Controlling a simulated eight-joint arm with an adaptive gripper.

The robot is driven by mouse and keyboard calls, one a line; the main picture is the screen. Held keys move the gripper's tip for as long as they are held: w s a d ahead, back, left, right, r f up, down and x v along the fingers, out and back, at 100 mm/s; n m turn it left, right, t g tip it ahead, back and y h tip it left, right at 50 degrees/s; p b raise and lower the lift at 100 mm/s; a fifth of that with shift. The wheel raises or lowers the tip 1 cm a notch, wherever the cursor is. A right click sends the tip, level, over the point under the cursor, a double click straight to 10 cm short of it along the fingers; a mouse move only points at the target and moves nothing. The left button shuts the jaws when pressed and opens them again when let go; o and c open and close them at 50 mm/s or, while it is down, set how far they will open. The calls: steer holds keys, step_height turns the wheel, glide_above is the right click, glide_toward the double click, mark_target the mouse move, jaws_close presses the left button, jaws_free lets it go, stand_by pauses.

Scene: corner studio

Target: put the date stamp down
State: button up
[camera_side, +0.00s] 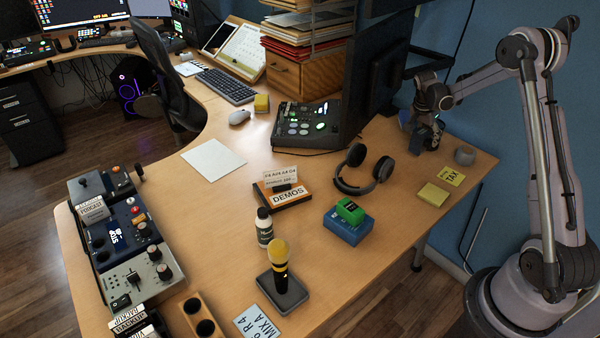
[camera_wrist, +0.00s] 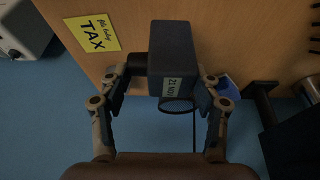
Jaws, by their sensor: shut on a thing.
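The date stamp (camera_wrist: 172,48) is a dark block with a small pale date label, in the middle of the wrist view. My gripper (camera_wrist: 163,82) is shut on it, with one finger at each side. In the side view my gripper (camera_side: 428,132) is low over the far right end of the wooden desk (camera_side: 400,225). The stamp is hard to make out there against the dark fingers. I cannot tell whether its underside touches the desk.
A yellow TAX note (camera_side: 451,175) lies close by, also in the wrist view (camera_wrist: 93,33). Headphones (camera_side: 364,172) and a yellow pad (camera_side: 433,195) are nearer the camera. The desk's back edge is close.

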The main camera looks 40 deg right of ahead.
mark_target(418, 145)
steer(key=shift+w+a+f, duration=0.1)
steer(key=shift+w+f, duration=0.2)
steer(key=shift+w, duration=0.1)
steer(key=shift+f, duration=1.95)
steer(key=shift+f, duration=0.1)
steer(key=o, duration=1.2)
steer(key=shift+o, duration=0.2)
